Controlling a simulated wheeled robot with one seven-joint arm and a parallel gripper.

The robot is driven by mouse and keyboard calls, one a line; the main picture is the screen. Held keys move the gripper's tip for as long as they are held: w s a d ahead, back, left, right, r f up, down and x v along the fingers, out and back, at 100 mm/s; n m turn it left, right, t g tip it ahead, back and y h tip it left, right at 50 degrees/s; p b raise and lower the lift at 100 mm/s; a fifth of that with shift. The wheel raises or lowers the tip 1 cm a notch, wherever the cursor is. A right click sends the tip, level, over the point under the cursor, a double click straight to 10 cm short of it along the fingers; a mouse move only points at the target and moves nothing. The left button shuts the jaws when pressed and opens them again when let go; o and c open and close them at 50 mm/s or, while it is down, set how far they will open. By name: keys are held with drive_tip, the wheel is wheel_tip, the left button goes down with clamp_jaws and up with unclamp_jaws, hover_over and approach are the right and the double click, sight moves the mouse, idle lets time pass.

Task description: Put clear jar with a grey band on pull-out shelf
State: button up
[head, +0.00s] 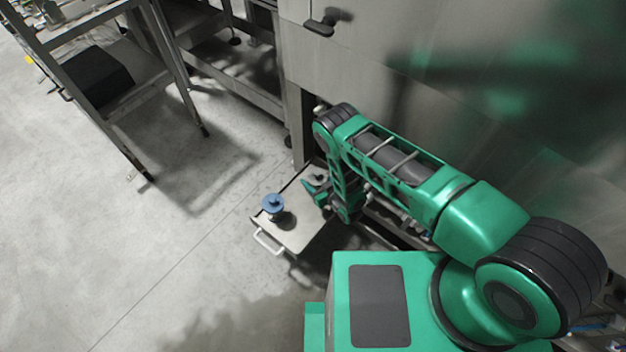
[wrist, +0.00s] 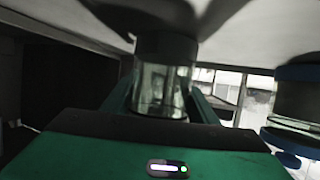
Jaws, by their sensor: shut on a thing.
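The clear jar with a grey band (wrist: 162,88) is between my gripper's fingers in the wrist view. Its glass body and dark grey band show there. In the head view its grey top (head: 318,179) shows beside my gripper (head: 316,190), which is shut on it. The jar is over the inner part of the pull-out shelf (head: 300,238), near the machine. I cannot tell whether it touches the shelf surface. The shelf is a pale plate sticking out, with a white handle (head: 268,243) on its front edge.
A blue-topped jar (head: 272,204) stands on the shelf's outer left part; it also shows at the right of the wrist view (wrist: 300,95). The metal machine wall (head: 420,60) rises behind my arm. A metal rack (head: 110,75) stands at upper left. The floor between is clear.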

sight(317, 184)
drive_tip(key=shift+f, duration=0.1)
drive_tip(key=o, duration=1.1)
drive_tip(key=shift+o, duration=0.2)
drive_tip(key=v, duration=1.2)
